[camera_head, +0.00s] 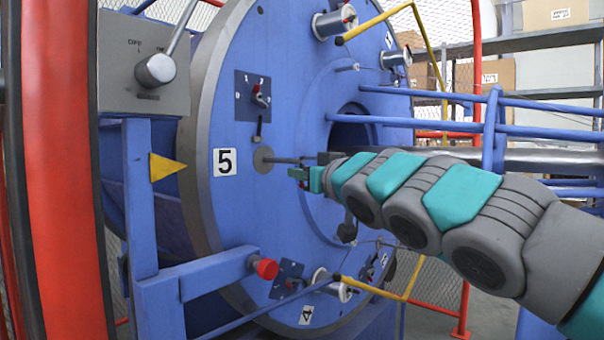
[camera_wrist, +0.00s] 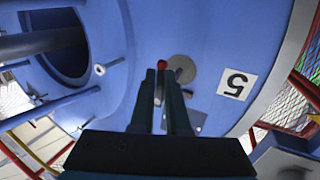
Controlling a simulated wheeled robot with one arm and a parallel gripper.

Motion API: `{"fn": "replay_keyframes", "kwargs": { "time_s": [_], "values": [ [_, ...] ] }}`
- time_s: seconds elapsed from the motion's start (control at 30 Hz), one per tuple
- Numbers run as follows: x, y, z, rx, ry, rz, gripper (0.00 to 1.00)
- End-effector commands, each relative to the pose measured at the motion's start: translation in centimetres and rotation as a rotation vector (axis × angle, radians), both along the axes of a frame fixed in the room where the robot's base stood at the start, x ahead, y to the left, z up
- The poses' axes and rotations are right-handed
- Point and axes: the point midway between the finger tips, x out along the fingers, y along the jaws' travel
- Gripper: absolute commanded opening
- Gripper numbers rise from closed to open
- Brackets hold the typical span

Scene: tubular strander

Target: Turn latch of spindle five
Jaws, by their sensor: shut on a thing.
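Spindle five is a thin grey rod (camera_head: 288,160) that sticks out from a round grey disc (camera_head: 263,159) on the blue wheel face, right of the "5" label (camera_head: 224,162). My gripper (camera_head: 306,174) is at the rod's outer end, coming from the right, with its fingers close together. In the wrist view the fingers (camera_wrist: 168,75) point at the wheel, and the red tip of the latch (camera_wrist: 184,67) shows at their ends. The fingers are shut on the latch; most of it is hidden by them. The grey disc (camera_wrist: 186,80) is behind, and the "5" label (camera_wrist: 236,84) is to its right.
A plate with a red-tipped switch (camera_head: 260,96) and a small dark lever (camera_head: 258,128) are above the spindle. A grey control box (camera_head: 145,62) and yellow pointer (camera_head: 167,168) stand left. Blue rails (camera_head: 440,124) run above my arm. A red knob (camera_head: 265,268) is below.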

Motion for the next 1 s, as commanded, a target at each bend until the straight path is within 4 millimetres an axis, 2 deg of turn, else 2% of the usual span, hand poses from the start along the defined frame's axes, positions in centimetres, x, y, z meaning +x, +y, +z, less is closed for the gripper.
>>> {"fn": "replay_keyframes", "kwargs": {
  "time_s": [0.67, 1.0],
  "values": [
    [0.0, -0.1, 0.4, -0.018, 0.015, -0.001, 0.00],
    [-0.2, -0.3, 1.2, -0.145, 0.114, -0.002, 0.00]
  ]
}}
